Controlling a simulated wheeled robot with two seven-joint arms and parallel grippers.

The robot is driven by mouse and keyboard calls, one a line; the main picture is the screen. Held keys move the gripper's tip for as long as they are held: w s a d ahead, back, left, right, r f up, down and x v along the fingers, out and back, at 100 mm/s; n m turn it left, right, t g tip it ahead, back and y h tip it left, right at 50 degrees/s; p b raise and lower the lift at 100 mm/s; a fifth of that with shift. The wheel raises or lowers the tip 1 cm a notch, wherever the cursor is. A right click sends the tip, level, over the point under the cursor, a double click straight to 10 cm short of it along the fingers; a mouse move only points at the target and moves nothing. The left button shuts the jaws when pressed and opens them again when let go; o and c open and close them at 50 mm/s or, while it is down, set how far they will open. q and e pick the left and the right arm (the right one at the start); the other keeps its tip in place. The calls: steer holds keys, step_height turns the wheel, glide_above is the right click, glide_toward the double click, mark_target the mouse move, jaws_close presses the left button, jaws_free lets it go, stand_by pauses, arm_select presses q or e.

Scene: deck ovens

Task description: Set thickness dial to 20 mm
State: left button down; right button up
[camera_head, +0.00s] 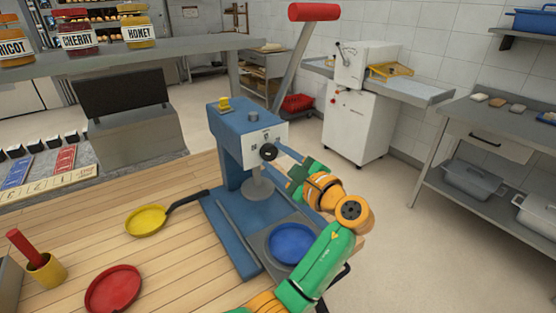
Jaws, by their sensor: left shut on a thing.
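The thickness dial (268,151) is a small black knob on the white front panel of a blue press (228,130) that stands on the wooden table. My left gripper (278,153) reaches in from the right side of the press, with its fingertips at the dial. It is shut on the dial. The fingertips are small in view and partly overlap the knob. The dial's scale marks are too small to read. My right gripper is not in view.
A grey lever with a red grip (314,12) rises above the press. A blue disc (292,243) lies on the press base beside my left arm. A yellow pan (146,220), a red disc (113,289) and a yellow cup (47,271) are on the wooden table (185,252).

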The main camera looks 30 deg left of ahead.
arm_select(q)
steer(key=shift+r+n, duration=0.1)
steer(key=shift+n, duration=0.3)
steer(key=shift+c, duration=1.8)
jaws_free()
steer(key=shift+a, duration=0.1)
